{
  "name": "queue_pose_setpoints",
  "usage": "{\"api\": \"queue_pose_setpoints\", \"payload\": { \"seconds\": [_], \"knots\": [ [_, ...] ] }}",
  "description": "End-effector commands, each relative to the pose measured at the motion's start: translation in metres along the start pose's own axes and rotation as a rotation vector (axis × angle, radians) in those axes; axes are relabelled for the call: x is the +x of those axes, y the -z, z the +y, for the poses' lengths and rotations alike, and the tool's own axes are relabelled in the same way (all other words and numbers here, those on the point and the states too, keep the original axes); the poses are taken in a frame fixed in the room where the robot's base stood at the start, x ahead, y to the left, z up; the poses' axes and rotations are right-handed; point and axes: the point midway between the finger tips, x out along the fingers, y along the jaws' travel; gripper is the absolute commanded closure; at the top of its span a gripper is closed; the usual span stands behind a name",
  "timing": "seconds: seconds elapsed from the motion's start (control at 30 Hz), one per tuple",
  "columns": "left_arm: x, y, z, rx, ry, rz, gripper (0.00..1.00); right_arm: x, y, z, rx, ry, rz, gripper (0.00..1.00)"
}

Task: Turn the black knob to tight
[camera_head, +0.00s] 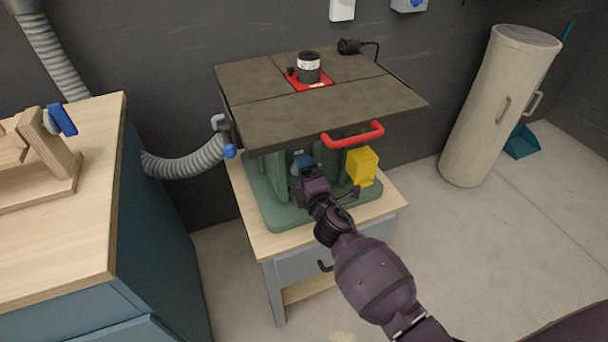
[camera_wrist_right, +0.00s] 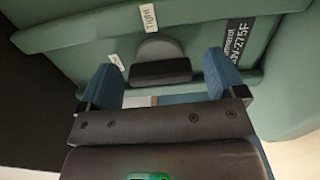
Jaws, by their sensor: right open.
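The black knob (camera_wrist_right: 161,70) is on the green machine body in the right wrist view, with a rounded grey part above a dark bar. A white label reading "Tight" (camera_wrist_right: 148,17) is above it, and a second small label (camera_wrist_right: 115,62) is at its upper left, its text unclear. My right gripper (camera_wrist_right: 162,63) is open, its blue fingers on either side of the knob with visible gaps. In the head view my right gripper (camera_head: 303,164) is under the tabletop at the green base, and the knob cannot be made out there. My left gripper is not in view.
The dark machine tabletop (camera_head: 330,112) overhangs my right gripper. A red handle (camera_head: 352,135) and a yellow box (camera_head: 362,166) are close to its right. A grey hose (camera_head: 185,160) and a wooden workbench (camera_head: 70,230) are at the left.

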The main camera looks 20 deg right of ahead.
Motion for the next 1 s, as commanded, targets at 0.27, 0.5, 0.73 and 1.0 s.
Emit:
{"api": "queue_pose_setpoints", "payload": {
  "seconds": [0.27,0.5,0.73,1.0],
  "knots": [
    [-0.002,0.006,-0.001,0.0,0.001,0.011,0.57,-0.025,0.0,0.001,0.001,0.0,0.0,0.11],
    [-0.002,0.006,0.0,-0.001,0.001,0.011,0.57,-0.065,0.0,0.0,0.001,0.001,0.0,0.11],
    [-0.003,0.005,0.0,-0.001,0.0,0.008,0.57,-0.096,0.0,-0.001,0.001,0.001,0.0,0.11],
    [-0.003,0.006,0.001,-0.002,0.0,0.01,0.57,-0.108,0.0,0.0,0.0,0.001,0.0,0.11]
  ]
}}
